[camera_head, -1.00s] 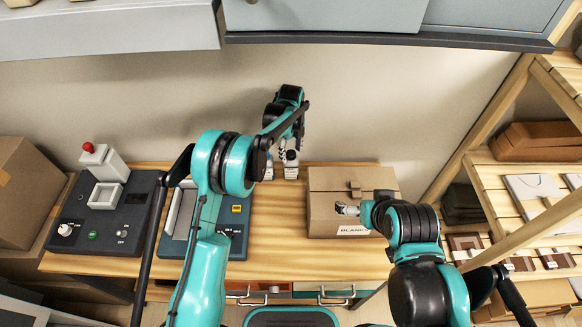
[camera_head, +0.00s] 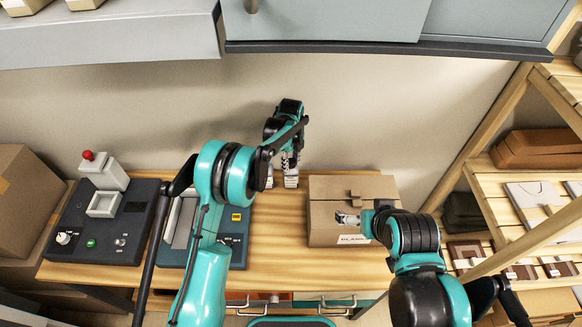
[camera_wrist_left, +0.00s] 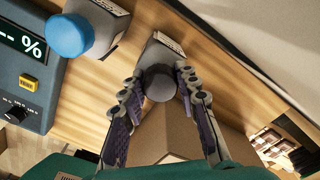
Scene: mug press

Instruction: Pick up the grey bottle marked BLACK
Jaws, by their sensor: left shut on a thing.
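The grey bottle (camera_head: 291,181) stands at the back of the wooden table in the head view. Its dark grey cap (camera_wrist_left: 160,84) is between the fingers in the left wrist view. Its label is only partly visible and I cannot read it. My left gripper (camera_head: 290,162) is above it, pointing down, shut on the bottle around its upper part. A second bottle with a blue cap (camera_wrist_left: 70,35) stands just to the left, apart from the fingers. My right gripper (camera_head: 346,218) is over the front of the cardboard box; its fingers are too small to judge.
The cardboard box (camera_head: 330,190) stands right of the bottles. A device with a display (camera_wrist_left: 28,60) is left of them, and a dark control panel (camera_head: 105,225) with a red-topped lever is farther left. A wooden shelf (camera_head: 480,180) stands at the right. The wall is close behind.

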